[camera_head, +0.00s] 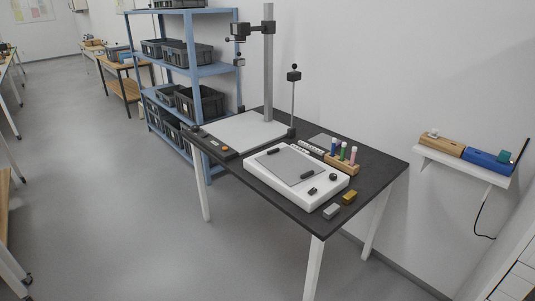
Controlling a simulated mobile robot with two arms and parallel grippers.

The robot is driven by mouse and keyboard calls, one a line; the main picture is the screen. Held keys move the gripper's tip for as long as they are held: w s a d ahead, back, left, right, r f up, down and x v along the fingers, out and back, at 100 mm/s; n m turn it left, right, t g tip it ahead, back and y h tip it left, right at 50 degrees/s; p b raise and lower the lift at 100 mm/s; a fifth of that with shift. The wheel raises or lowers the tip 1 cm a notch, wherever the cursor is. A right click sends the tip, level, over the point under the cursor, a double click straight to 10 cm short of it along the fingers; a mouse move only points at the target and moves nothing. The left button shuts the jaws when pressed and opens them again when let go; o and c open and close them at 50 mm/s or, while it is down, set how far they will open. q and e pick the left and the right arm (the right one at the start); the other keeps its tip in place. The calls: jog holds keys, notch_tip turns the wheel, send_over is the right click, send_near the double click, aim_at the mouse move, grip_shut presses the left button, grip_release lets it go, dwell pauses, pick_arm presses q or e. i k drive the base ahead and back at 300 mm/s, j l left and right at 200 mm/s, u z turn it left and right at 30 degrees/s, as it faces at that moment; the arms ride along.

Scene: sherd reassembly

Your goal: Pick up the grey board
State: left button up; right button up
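A flat grey board (284,166) lies on a low white box (258,170) on the dark table, right of a copy stand. Small black pieces sit at its far left edge (273,151) and near its right edge (307,174); I cannot tell whether they are fixed to it. Neither of my grippers shows in the head view.
The dark table (375,179) has white legs. The copy stand's white base (238,134) carries a tall column (268,65). A wooden block with coloured bottles (341,163) and small grey (331,211) and yellow (349,197) blocks stand nearby. Open floor (130,210) lies left.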

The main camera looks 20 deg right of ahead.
aim_at(291, 166)
jog(key=i+j+z, duration=1)
jog(key=j, duration=0.05)
